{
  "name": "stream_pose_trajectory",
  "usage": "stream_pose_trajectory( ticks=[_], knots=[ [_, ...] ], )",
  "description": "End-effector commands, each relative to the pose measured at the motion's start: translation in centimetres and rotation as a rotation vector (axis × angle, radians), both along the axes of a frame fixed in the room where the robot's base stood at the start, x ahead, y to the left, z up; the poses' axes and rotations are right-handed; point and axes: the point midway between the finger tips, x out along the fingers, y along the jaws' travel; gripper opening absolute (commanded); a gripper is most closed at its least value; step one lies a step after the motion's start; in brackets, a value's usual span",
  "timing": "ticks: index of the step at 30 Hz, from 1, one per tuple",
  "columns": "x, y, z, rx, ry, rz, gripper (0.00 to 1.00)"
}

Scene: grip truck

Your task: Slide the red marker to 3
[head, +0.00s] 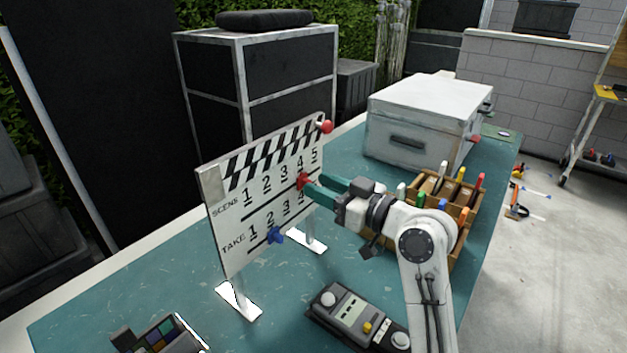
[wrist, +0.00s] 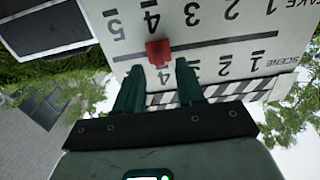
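The white clapperboard (head: 232,235) stands upright on the table, with a SCENE row and a TAKE row of numbers. The red marker (head: 303,181) sits on the SCENE line at about 4; it also shows in the wrist view (wrist: 158,51). The blue marker (head: 274,235) sits on the TAKE line near 2. My gripper (head: 311,187) has its teal fingers pointing at the board by the red marker. In the wrist view the gripper (wrist: 160,64) is open, with the red marker in line with the gap, at or just beyond the fingertips. Contact is unclear.
A wooden organizer (head: 458,211) with several pens stands right, behind my arm. A white case (head: 416,122) sits at the back. A grey control box (head: 345,308) and a colour chart (head: 163,335) lie in front. The table left of the board is clear.

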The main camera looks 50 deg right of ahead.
Motion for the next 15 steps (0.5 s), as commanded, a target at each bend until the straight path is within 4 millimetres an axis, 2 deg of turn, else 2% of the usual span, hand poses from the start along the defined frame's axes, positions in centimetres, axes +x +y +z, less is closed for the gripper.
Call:
stream_pose_trajectory(
  ticks=[3,6,15],
  knots=[
    [1.5,0.0,0.1,0.001,0.0,0.001,0.38],
    [2.2,0.0,0.0,0.0,0.0,0.0,0.38],
    [2.6,0.1,-0.1,0.0,0.0,-0.001,0.38]
  ],
)
